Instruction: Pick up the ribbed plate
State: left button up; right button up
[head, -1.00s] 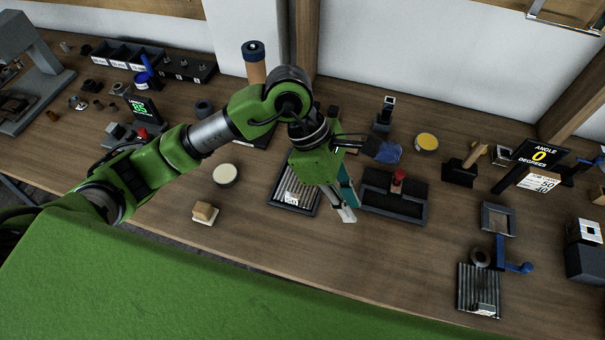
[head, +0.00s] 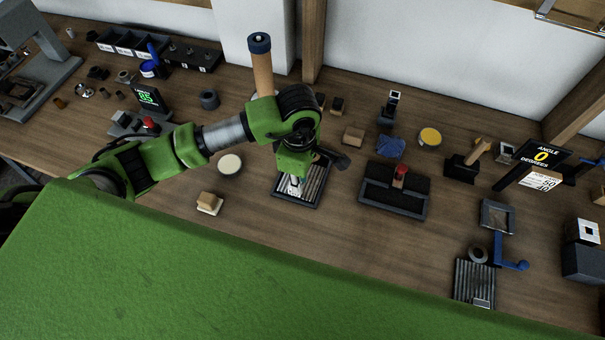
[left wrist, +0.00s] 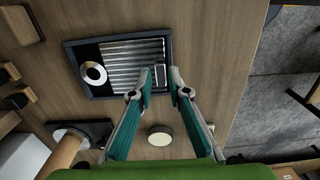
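A ribbed grey plate (head: 315,181) lies in a dark shallow tray (head: 310,205) on the bench, partly hidden under my left arm. In the left wrist view the ribbed plate (left wrist: 125,58) shows parallel ridges and a small raised tab (left wrist: 160,76) at its near right corner. My left gripper (left wrist: 161,80) is open, its two teal-backed fingers reaching over the tray's edge with the tab between the tips. Contact cannot be told. A second ribbed plate (head: 474,279) with a tab lies at the front right. My right gripper is not in view.
A pale ring (left wrist: 93,73) sits at the tray's other end. A round pale disc (head: 230,163) and a wooden block (head: 209,201) lie to the left. A dark tray with a red knob (head: 400,172) stands to the right. Bare bench lies in front.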

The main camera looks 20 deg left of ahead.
pick_arm(q)
notch_tip(320, 180, down, 4)
jog(key=shift+r+p, duration=0.15)
jog(key=shift+p, duration=0.7)
jog(key=shift+f, duration=0.5)
grip_shut()
jog(key=shift+r, duration=0.1)
